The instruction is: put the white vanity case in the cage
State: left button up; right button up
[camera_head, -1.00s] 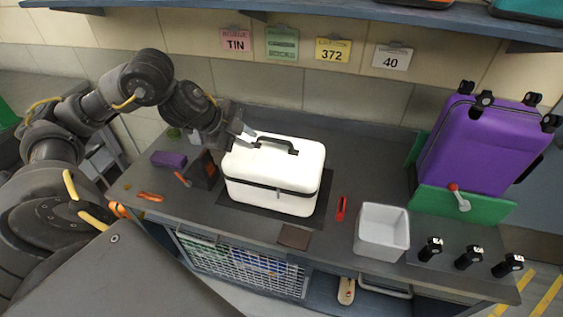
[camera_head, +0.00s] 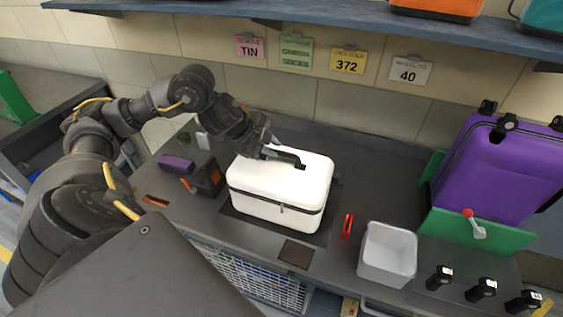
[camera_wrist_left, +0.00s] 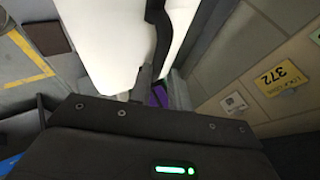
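The white vanity case (camera_head: 270,210) sits on the dark mat on the counter, lid shut, with its black handle (camera_head: 292,159) on top. My left gripper (camera_head: 274,150) is at the handle's left part. In the left wrist view the case (camera_wrist_left: 100,40) fills the upper left. The black handle (camera_wrist_left: 162,25) runs down toward my fingers (camera_wrist_left: 161,90), which look apart, with a purple patch showing between them; contact with the handle is unclear. A wire cage (camera_head: 255,278) shows below the counter's front edge, partly hidden by my own body. My right gripper is out of view.
A grey bin (camera_head: 388,254), a red object (camera_head: 347,225) and black knobs (camera_head: 482,289) are to the right. A purple suitcase (camera_head: 495,170) stands by green panels at far right. A dark orange-marked holder (camera_head: 208,178) and purple block (camera_head: 176,164) are left of the case.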

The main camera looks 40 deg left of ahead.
aim_at(281, 152)
pick_arm(q)
jog(key=p+x, duration=0.1)
jog(key=x, duration=0.4)
jog(key=shift+f, duration=0.1)
jog(key=shift+s, duration=0.15)
grip_shut()
dwell(1.1)
